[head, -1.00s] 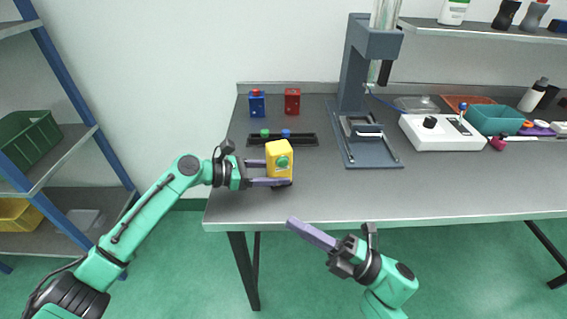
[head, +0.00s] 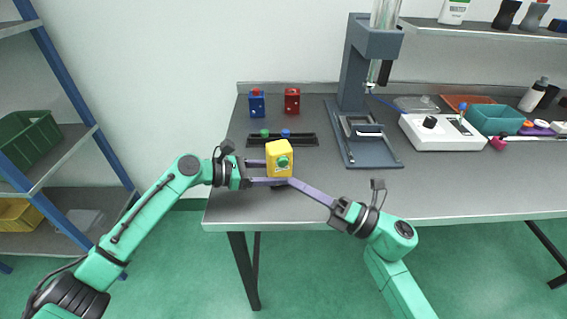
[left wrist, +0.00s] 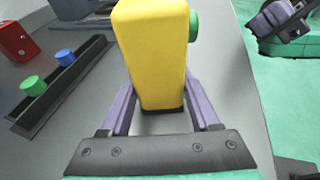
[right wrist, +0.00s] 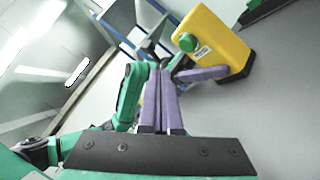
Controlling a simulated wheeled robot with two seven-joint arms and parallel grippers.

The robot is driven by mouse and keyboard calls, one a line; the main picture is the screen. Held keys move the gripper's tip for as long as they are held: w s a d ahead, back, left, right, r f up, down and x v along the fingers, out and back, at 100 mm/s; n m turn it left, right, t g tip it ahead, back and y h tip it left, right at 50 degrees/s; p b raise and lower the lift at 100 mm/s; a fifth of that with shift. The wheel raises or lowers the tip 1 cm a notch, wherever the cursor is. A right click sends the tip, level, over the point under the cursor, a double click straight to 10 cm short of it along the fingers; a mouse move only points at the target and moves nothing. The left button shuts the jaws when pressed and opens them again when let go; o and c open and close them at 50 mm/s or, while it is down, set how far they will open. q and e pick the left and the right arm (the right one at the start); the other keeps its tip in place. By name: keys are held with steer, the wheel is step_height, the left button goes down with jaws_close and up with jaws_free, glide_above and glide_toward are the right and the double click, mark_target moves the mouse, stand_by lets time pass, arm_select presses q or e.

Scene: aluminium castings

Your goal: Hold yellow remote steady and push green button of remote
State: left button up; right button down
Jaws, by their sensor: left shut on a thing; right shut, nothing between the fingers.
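The yellow remote (head: 280,151) stands upright near the table's left front, with its green button (head: 283,162) facing the front edge. My left gripper (head: 279,172) is shut on the remote from the left. In the left wrist view the remote (left wrist: 153,50) sits between its purple fingers, and the green button (left wrist: 193,26) shows at the side. My right gripper (head: 291,181) is shut and empty, its tips just below and in front of the button. In the right wrist view the shut fingers (right wrist: 160,75) point toward the remote (right wrist: 222,45), left of the green button (right wrist: 187,42); contact is not visible.
Behind the remote lies a black tray (head: 300,142) with green and blue buttons. A blue box (head: 257,105) and a red box (head: 292,102) stand further back. A grey stand (head: 372,155) is to the right. The front table middle is clear.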

mark_target(283, 163)
steer(key=shift+w+a, duration=0.25)
steer(key=shift+w, duration=0.6)
steer(key=shift+w+a, duration=0.25)
steer(key=shift+w, duration=0.55)
stand_by(0.7)
steer(key=shift+w, duration=0.2)
arm_select(q)
steer(key=shift+s+r, duration=0.1)
steer(key=shift+s, duration=0.05)
arm_select(e)
steer(key=shift+a+r, duration=0.1)
steer(key=shift+r, duration=0.05)
